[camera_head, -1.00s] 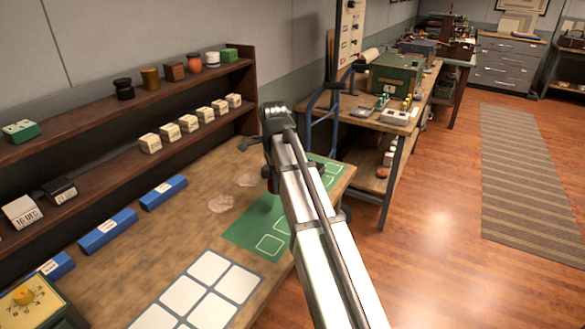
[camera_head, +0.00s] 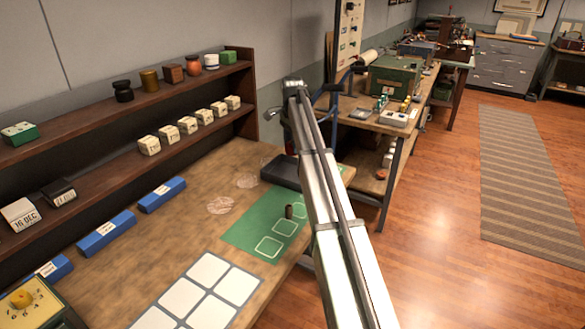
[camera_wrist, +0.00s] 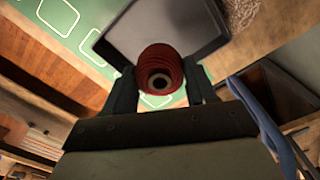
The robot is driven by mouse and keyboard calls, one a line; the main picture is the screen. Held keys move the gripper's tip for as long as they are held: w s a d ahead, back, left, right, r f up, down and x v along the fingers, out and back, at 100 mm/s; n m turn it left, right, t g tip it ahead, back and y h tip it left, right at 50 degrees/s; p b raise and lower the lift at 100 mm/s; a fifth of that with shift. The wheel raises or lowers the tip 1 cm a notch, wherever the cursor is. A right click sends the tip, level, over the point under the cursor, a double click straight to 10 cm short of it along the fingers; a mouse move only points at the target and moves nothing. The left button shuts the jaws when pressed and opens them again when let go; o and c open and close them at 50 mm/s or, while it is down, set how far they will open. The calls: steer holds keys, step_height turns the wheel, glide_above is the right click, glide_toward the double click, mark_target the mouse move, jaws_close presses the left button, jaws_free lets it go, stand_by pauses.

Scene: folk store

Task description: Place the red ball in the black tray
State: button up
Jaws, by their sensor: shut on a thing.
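The red ball (camera_wrist: 160,58) is between the two dark fingers of my gripper (camera_wrist: 162,92) in the wrist view. It looks ridged, with a dark hole facing the camera. My gripper is shut on it. The black tray (camera_head: 282,173) lies at the far end of the workbench, at the edge of the green mat. In the wrist view the tray (camera_wrist: 122,32) shows behind the ball, which overlaps its near part. I cannot tell the ball's height above the tray. In the head view my arm hides part of the tray, and the ball cannot be made out.
A small dark cylinder (camera_head: 289,211) stands on the green mat (camera_head: 245,237). White square cards (camera_head: 208,270) lie nearer on the bench. Blue boxes (camera_head: 162,194) line the back beneath a loaded shelf (camera_head: 100,118). Another bench (camera_head: 373,116) stands beyond the far end.

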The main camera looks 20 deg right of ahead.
steer(key=shift+f, duration=4.75)
steer(key=shift+f, duration=0.1)
steer(key=o, duration=1)
step_height(320, 180, up, 12)
steer(key=shift+r, duration=0.1)
